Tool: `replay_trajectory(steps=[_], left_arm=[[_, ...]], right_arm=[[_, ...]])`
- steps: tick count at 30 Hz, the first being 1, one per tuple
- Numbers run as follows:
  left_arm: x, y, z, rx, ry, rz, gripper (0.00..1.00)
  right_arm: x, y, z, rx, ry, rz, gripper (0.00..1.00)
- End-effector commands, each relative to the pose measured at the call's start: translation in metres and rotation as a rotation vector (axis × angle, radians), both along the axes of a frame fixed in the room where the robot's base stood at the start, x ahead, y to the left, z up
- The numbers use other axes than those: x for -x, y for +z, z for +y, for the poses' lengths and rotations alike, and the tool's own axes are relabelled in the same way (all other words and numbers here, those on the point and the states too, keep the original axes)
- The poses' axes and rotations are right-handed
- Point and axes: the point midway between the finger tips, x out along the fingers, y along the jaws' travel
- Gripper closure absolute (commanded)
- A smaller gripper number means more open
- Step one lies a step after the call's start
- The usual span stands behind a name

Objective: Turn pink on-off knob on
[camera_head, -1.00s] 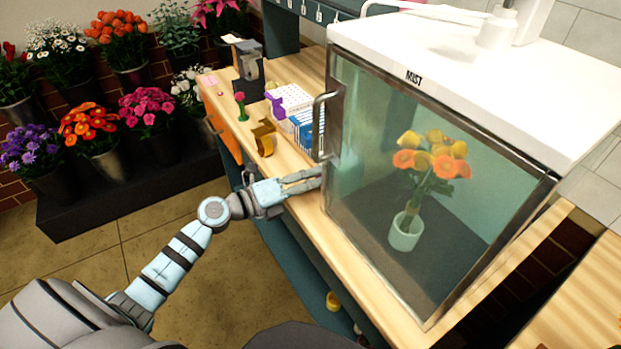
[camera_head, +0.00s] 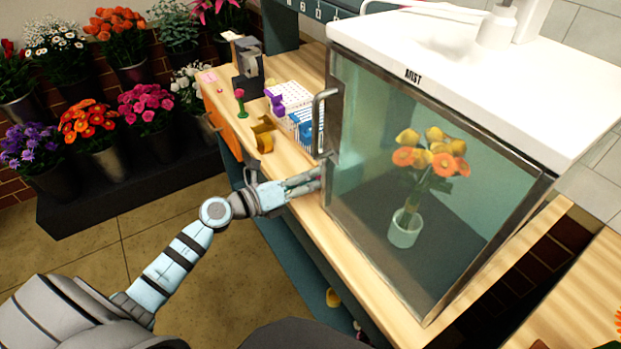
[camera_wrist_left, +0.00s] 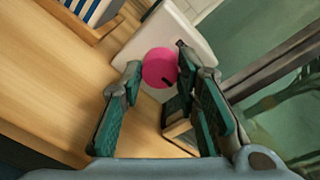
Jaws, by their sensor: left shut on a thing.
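The pink on-off knob (camera_wrist_left: 158,68) shows in the left wrist view as a round disc on a white plate (camera_wrist_left: 193,42). A short dark mark is at the knob's lower right. My left gripper (camera_wrist_left: 161,70) has its fingertips on either side of the knob and is shut on it. In the head view my left gripper (camera_head: 317,178) reaches to the left edge of the glass mist cabinet (camera_head: 395,150). The knob is hidden in that view. My right gripper is not in view.
The cabinet's metal door handle (camera_head: 317,120) stands just above the gripper. A vase of orange and yellow flowers (camera_head: 405,228) is inside the cabinet. A tape dispenser (camera_head: 263,136) and a blue-striped box (camera_head: 305,125) are on the wooden counter (camera_head: 285,160). Bucketed flowers stand at left.

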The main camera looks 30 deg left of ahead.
Motion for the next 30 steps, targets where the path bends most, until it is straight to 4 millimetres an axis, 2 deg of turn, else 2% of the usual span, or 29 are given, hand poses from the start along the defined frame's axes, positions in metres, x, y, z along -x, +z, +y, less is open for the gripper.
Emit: replay_trajectory(steps=[3,4,7,24,26,30], left_arm=[[-0.0007,0.0017,0.0003,0.0,0.002,-0.004,0.99],[-0.0007,0.0017,0.0003,0.0,0.002,-0.004,0.68],[-0.0005,0.0013,0.0002,0.0,0.001,-0.003,0.52],[-0.0001,0.0,0.0002,0.021,0.0,0.012,0.5],[-0.0003,-0.0003,0.0006,0.068,0.0,0.041,0.5],[-0.001,-0.0025,0.0018,0.316,-0.001,0.187,0.5]], right_arm=[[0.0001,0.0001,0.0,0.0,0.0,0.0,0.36],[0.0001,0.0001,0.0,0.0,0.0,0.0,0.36],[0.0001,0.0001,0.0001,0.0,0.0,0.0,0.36],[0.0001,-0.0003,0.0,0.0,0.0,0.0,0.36],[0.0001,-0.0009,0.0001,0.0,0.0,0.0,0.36],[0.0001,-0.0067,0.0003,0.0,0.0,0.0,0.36]])
